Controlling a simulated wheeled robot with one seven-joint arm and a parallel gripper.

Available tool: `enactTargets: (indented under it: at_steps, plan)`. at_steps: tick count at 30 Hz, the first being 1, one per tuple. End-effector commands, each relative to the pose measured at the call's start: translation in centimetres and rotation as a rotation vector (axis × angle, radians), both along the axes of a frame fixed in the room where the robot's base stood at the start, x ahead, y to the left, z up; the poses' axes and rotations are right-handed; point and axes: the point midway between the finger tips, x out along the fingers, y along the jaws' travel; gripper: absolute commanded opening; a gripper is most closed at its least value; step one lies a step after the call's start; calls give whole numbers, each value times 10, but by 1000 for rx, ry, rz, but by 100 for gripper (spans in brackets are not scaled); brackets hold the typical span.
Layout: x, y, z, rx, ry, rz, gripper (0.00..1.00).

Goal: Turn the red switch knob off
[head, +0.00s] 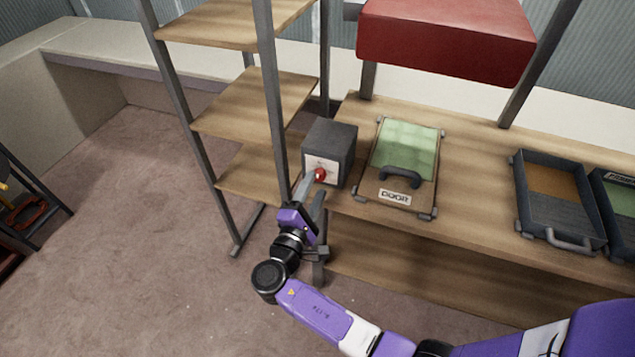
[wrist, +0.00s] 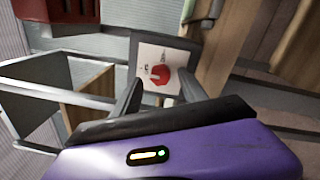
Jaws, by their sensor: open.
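The red switch knob (head: 320,174) sits on a pale plate on the front of a dark grey box (head: 333,140) at the left end of the workbench. In the wrist view the red knob (wrist: 160,76) is on the white plate (wrist: 168,58), which has small markings too blurred to read. My gripper (head: 309,192) is open just in front of the plate. In the wrist view its two fingers (wrist: 160,96) stand on either side of the knob, which shows between them. I cannot tell whether they touch it.
A door panel with a green pane and dark handle (head: 401,177) lies right of the box. Grey trays (head: 560,205) stand farther right. A wooden shelf rack (head: 238,105) with grey posts stands close left of my gripper. A red box (head: 445,40) hangs above the bench.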

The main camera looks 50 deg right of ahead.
Motion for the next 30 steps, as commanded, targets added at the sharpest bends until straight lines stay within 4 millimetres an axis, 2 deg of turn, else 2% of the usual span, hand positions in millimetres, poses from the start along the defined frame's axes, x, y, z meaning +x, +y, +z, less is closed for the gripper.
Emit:
enactTargets:
  at_steps: [3, 9, 30]
  plan:
    - [-7, 20, -3, -1, 1, 3, 50]
    - [-14, 40, -3, -1, 1, 1, 50]
    - [-15, 44, -3, 2, -4, 3, 50]
